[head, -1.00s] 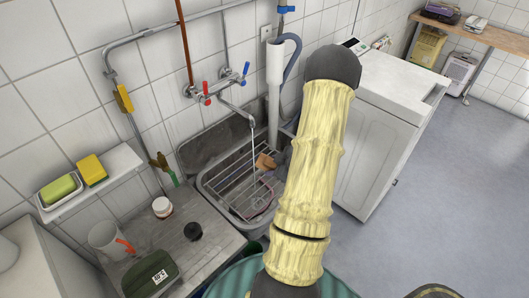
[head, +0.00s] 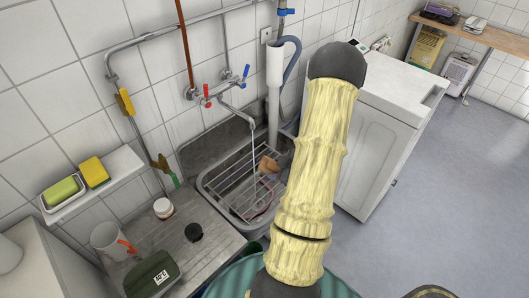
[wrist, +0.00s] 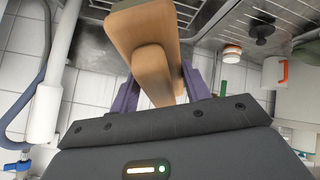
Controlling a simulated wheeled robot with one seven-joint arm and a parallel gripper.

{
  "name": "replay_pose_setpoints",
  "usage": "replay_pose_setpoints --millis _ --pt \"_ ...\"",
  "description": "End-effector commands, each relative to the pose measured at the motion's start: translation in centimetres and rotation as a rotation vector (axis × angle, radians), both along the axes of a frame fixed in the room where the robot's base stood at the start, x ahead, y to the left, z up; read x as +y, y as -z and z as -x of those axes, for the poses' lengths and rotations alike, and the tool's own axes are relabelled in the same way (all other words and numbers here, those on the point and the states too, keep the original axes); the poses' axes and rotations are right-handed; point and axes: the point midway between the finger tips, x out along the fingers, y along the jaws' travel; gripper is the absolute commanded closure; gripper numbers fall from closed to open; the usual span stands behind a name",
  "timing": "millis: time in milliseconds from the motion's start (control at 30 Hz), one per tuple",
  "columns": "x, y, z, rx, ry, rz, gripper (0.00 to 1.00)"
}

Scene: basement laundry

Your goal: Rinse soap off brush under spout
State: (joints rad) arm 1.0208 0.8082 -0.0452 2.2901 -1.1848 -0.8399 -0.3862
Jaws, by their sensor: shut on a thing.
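My gripper (wrist: 160,78) is shut on a wooden brush (wrist: 143,30), with a dark purple finger on each side of it. The brush's bristles are not visible in the wrist view. In the head view a small tan part of the brush (head: 267,164) shows over the sink (head: 215,196), left of my arm, which hides most of my gripper. The spout (head: 240,113) lets a thin stream of water (head: 253,145) fall into the sink. The stream passes close to the brush's left end; I cannot tell if it touches. No soap can be made out on the brush.
A wire rack (head: 225,185) sits in the sink. The drainboard (head: 185,240) at left holds a mug (head: 106,238), a white jar (head: 163,207) and a black plug (head: 193,232).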

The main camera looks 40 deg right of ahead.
Motion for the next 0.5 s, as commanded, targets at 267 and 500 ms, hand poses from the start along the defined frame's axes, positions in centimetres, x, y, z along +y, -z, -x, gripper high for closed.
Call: replay_pose_setpoints --millis 267,500 --pt "0.4 -1.7 1.7 -0.001 0.002 0.0 0.71" --pt "0.7 -2.3 2.7 -0.002 0.002 0.0 0.71"
